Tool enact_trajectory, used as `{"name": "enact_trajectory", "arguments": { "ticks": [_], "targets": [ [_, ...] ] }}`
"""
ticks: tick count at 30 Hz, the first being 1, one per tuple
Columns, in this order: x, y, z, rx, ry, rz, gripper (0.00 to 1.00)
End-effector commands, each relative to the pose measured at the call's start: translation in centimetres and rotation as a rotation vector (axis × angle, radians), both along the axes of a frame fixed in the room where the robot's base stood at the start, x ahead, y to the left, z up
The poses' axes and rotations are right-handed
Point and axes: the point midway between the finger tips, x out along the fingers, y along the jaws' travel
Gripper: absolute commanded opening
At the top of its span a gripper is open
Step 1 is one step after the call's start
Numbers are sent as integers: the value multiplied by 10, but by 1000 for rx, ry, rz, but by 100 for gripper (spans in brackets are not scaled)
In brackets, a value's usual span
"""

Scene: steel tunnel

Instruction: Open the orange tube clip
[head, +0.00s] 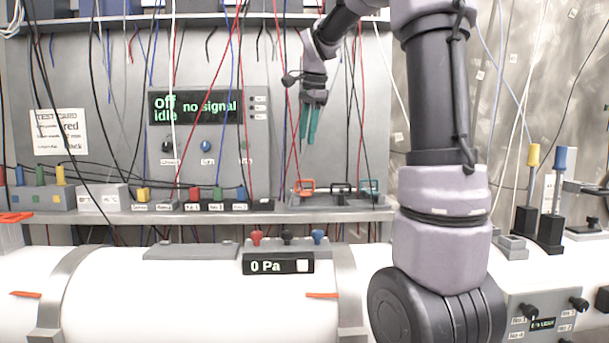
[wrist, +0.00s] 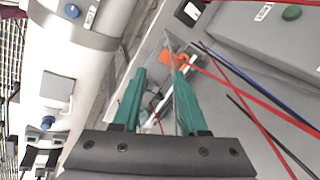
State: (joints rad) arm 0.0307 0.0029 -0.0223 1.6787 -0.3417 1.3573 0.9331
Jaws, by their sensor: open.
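In the wrist view the orange clip (wrist: 172,58) shows just past and between the fingertips of my gripper (wrist: 161,70). A thin tube or wire crosses close to it. Whether the clip is open or shut is too small to tell.
Red, blue and black wires (wrist: 255,95) hang around the gripper. A grey panel with a display (head: 195,106) stands behind. Coloured connector blocks (head: 215,200) line the shelf to the left. The white pipe (head: 180,290) with a 0 Pa gauge (head: 278,265) runs below.

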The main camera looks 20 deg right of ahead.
Motion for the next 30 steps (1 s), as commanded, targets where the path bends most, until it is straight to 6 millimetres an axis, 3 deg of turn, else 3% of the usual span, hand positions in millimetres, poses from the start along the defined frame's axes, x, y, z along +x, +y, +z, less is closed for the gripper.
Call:
{"name": "enact_trajectory", "arguments": {
  "ticks": [1, 3, 9, 17, 30],
  "targets": [
    [25, -6, -6, 9, 27, -78, 42],
    [51, -14, -12, 22, 59, -192, 42],
    [98, -28, -28, 39, 107, -415, 42],
    [110, -33, -44, 42, 117, -475, 42],
    [124, -36, -121, 43, 118, -471, 42]
  ]
}}
